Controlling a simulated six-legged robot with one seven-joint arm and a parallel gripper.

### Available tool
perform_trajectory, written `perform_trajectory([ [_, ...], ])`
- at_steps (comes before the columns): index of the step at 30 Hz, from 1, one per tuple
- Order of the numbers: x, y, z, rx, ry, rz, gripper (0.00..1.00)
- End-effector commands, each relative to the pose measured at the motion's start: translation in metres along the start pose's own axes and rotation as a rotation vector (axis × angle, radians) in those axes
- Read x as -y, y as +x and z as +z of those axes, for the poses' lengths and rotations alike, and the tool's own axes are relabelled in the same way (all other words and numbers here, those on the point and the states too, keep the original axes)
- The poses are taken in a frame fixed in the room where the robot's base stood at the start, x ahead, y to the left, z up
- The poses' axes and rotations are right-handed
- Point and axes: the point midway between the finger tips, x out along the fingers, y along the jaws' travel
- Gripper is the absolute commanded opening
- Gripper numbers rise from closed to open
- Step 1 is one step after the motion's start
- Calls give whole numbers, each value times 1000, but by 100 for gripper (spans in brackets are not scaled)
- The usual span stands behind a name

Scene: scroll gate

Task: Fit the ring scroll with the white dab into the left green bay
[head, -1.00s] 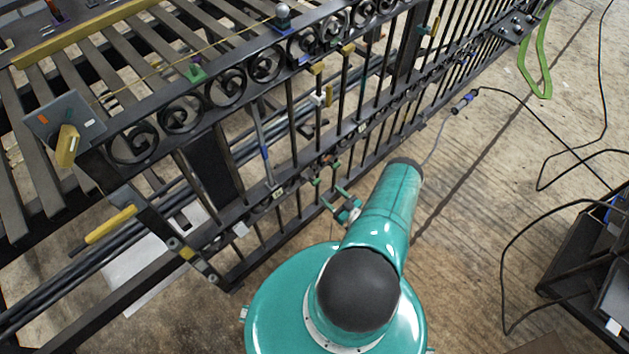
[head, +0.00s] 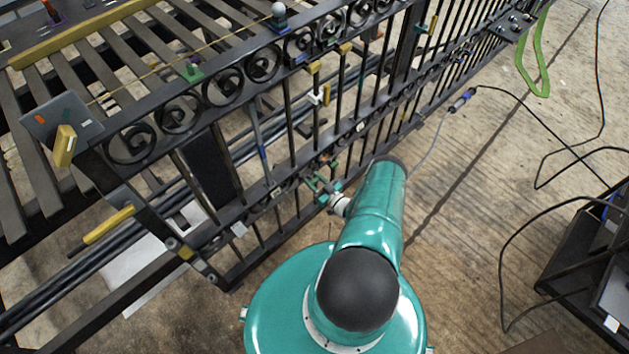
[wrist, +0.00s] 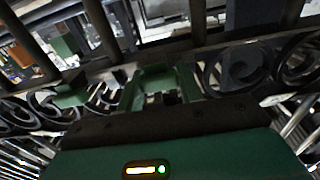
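My gripper (head: 315,183) is at the lower rail of the dark gate, with its teal fingers apart and nothing clear between them. In the wrist view, a green U-shaped piece (wrist: 130,97) stands in front of my dark green hand; I cannot tell whether it is a bay or my fingers. A separate green block (wrist: 70,97) sits to its left against the rail. Black ring scrolls (wrist: 240,65) line the rail on both sides. Larger scrolls (head: 223,86) fill the gate's top band. I cannot make out the white dab, so the marked scroll is not identifiable.
The gate's upright bars (head: 290,130) stand close around my gripper. A grey plate with a yellow block (head: 64,146) is at the gate's left end. A cable (head: 505,100) lies on the floor at right. A dark cart (head: 580,265) stands at lower right.

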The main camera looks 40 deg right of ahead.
Motion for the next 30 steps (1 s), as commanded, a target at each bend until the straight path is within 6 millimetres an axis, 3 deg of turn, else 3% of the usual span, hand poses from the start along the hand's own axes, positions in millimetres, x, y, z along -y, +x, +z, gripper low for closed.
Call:
perform_trajectory([
  [1,0,0,0,0,0,0,23],
  [5,0,0,0,0,0,0,0],
  [9,0,-6,0,0,0,0,0],
  [18,0,-51,0,0,0,-1,0],
  [27,0,-53,0,-1,0,-1,0],
  [28,0,-53,0,-1,0,-1,42],
  [30,0,-53,0,-1,0,-1,56],
])
